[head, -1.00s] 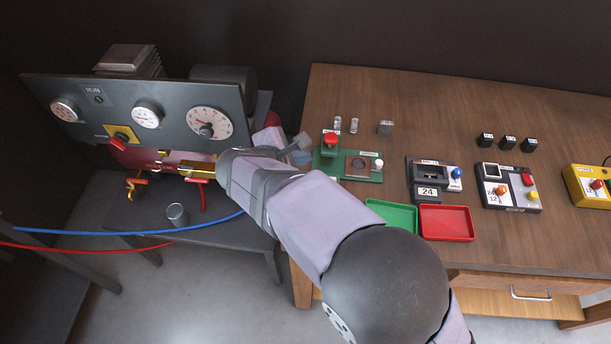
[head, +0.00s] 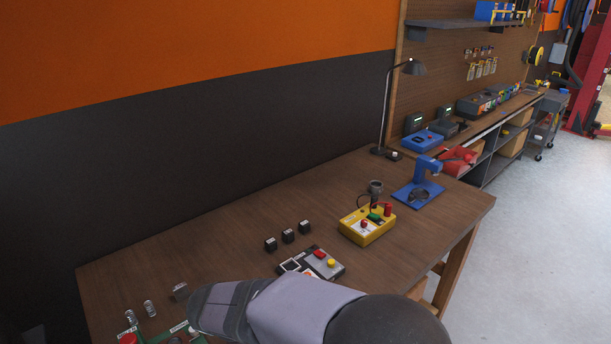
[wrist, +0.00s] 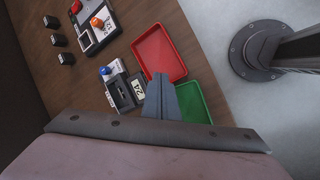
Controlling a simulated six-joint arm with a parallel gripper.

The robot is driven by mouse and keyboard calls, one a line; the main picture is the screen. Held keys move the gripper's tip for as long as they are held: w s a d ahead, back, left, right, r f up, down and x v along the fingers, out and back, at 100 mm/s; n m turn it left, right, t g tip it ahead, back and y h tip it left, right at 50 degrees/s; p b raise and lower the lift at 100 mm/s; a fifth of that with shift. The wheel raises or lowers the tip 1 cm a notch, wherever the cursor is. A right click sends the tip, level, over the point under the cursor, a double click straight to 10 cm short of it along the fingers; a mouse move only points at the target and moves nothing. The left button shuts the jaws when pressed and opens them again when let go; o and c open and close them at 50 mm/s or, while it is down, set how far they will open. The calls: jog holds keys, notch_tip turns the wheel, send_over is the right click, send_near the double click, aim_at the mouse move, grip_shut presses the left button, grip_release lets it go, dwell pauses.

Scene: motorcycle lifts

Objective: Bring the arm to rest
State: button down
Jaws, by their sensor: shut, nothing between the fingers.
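My arm crosses the bottom of the head view in front of the table (head: 225,240). In that view its end covers part of a green board (head: 160,338), and the fingers cannot be made out. In the wrist view my gripper (wrist: 160,85) has its fingers together, with nothing between them. The gap between the fingertips and the trays cannot be judged.
Springs (head: 150,308), black cubes (head: 288,236), a button box (head: 322,262), a yellow box (head: 367,226), a blue stand (head: 420,190) and a lamp (head: 385,125) stand on the table. Floor is open at right.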

jog(key=s+d+m+g, duration=0.25)
jog(key=d+m, duration=0.55)
jog(key=d, duration=0.8)
jog(key=s+d+f+m+g+y, duration=0.1)
jog(key=s+d+f+m+g, duration=0.1)
jog(key=s+d+m, duration=0.7)
jog(key=shift+d+f+m+y, duration=0.2)
jog(key=shift+d+m+y, duration=0.2)
jog(key=shift+d+m, duration=0.8)
